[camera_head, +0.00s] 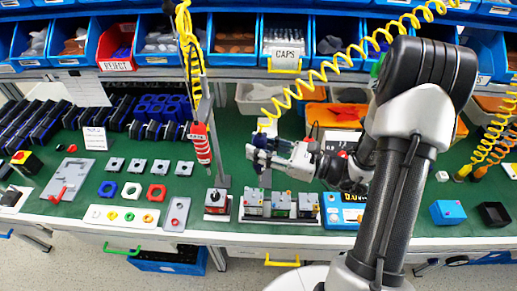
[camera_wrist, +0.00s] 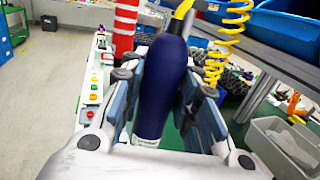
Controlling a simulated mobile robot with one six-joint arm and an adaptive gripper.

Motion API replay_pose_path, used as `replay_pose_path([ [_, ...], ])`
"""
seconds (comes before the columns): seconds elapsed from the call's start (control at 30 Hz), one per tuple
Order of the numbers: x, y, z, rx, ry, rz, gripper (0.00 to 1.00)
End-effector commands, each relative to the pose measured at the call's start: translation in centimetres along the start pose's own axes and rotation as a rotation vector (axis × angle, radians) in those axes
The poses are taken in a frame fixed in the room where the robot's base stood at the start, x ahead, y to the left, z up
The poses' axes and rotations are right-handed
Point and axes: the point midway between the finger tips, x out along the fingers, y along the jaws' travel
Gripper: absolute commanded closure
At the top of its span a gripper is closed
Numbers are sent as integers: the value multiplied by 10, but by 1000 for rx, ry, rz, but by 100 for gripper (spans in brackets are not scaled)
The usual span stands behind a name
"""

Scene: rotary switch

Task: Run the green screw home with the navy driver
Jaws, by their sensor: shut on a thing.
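My gripper (camera_head: 259,150) is above the front part of the green bench, left of my forearm. In the wrist view its two fingers are closed on the dark blue body of the navy driver (camera_wrist: 166,80), one on each side. The driver's upper end meets a yellow fitting and coiled cord. Its tip is hidden. In the head view the gripper mostly hides the driver. Several small grey blocks (camera_head: 282,206) stand on a pale base below the gripper. I cannot make out the green screw for certain.
A red striped tool (camera_head: 200,143) hangs on a yellow cord left of my gripper. A black and red rotary switch (camera_head: 215,200) stands left of the grey blocks. Blue bins line the back. A blue box (camera_head: 447,212) and a black box (camera_head: 493,214) are at right.

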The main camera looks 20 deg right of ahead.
Motion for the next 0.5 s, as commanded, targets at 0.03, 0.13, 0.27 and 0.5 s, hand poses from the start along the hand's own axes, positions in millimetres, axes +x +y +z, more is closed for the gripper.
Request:
replay_pose_path([
  [0.03,0,1,2,0,-2,0,100],
  [0.13,-1,1,1,0,-2,0,100],
  [0.27,-1,1,-7,0,-2,0,100],
  [0.5,-2,1,-31,0,-2,0,100],
])
